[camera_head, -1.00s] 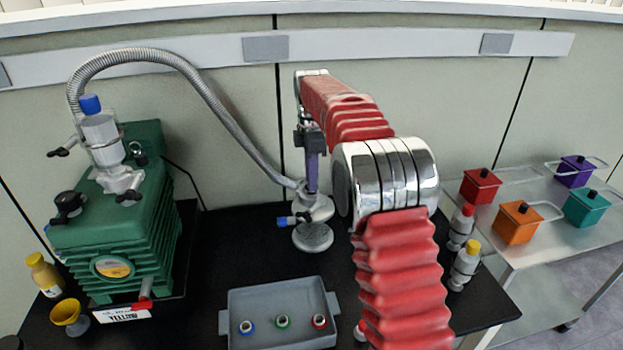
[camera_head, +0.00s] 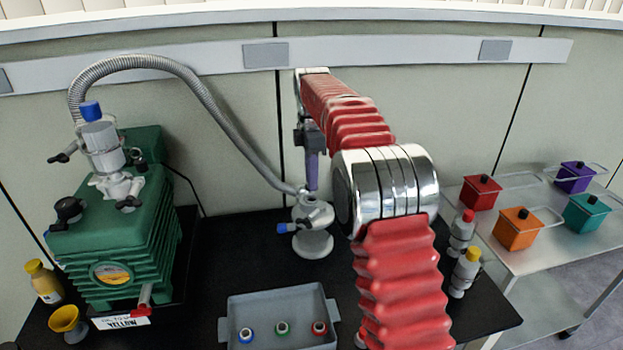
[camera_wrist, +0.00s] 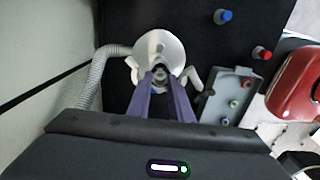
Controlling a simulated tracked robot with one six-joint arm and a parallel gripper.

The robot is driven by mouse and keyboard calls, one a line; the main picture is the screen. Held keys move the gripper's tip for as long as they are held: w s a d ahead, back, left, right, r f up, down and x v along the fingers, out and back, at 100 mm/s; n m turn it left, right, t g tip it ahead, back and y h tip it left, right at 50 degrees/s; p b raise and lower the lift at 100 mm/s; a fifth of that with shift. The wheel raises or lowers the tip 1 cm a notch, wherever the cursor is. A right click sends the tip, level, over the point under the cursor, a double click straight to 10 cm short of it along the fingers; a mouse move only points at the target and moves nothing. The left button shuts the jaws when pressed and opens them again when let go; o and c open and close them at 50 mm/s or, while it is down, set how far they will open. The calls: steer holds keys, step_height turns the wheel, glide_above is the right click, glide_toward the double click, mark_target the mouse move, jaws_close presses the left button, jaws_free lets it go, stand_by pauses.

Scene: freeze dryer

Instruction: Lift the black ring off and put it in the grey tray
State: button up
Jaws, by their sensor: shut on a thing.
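My gripper (camera_head: 312,190) points down with its purple fingers at the top of the pale metal fitting (camera_head: 313,212). In the wrist view, my fingertips (camera_wrist: 160,78) are closed around a dark ring (camera_wrist: 160,70) at the fitting's centre. The ring is mostly hidden by the fingers, and I cannot tell if it is clear of the fitting. The grey tray (camera_head: 265,308) lies in front of the fitting. It holds small pieces with blue (camera_head: 246,336), green (camera_head: 282,328) and red (camera_head: 319,328) rings. The tray also shows right of my fingers in the wrist view (camera_wrist: 238,78).
A ribbed hose (camera_head: 226,118) arches from the green pump (camera_head: 120,220) to the fitting. A blue-capped side valve (camera_head: 290,228) sticks out left. Bottles (camera_head: 465,270) stand right of my arm. A trolley (camera_head: 520,190) holds coloured pots. Black bench is clear between fitting and tray.

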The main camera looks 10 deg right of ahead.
steer(key=shift+r, duration=0.35)
stand_by(0.3)
steer(key=shift+r, duration=0.3)
stand_by(0.3)
